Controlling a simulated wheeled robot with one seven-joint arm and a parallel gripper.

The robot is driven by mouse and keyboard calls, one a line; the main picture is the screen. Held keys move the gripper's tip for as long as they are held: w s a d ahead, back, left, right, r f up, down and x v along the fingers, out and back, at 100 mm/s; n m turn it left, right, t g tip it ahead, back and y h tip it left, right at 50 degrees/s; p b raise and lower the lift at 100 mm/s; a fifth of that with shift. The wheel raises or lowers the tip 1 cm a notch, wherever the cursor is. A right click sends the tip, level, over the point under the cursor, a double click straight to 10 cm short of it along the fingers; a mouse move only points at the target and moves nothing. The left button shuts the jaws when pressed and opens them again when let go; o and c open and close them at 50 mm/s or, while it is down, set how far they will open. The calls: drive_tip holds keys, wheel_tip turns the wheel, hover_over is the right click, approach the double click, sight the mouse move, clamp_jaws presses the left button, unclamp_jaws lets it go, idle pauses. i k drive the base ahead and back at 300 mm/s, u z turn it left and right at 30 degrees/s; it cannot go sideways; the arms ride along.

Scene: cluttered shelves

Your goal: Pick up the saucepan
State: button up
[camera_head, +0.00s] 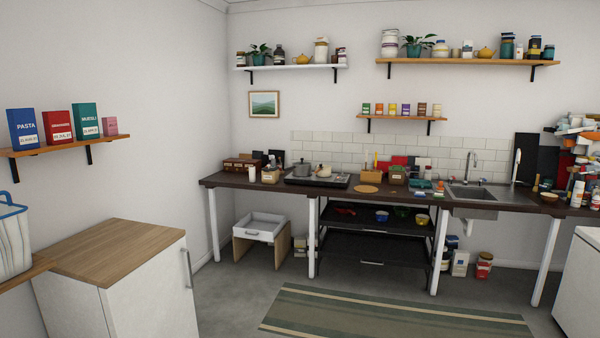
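A grey pot (302,169) stands upright on the left part of a dark hob, on the long counter at the back wall. A smaller cream pan (323,171) stands on the hob (334,181) just to its right. Both are small and far off; I cannot tell which is the saucepan, nor make out their handles clearly. My gripper is not in view.
The dark counter (225,180) also bears boxes, a wooden crate (371,176), a round board and a sink (473,194). A white cabinet with a wooden top (120,248) stands at front left. A striped rug (380,316) lies on open floor before the counter.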

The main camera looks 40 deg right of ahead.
sight(298, 171)
drive_tip(key=z, duration=0.35)
drive_tip(key=i, duration=0.7)
drive_tip(key=z, duration=1.1)
drive_tip(key=i, duration=4)
drive_tip(key=u, duration=1.25)
drive_tip(key=i, duration=1.1)
drive_tip(key=u, duration=0.95)
drive_tip(key=i, duration=0.2)
drive_tip(key=u, duration=0.2)
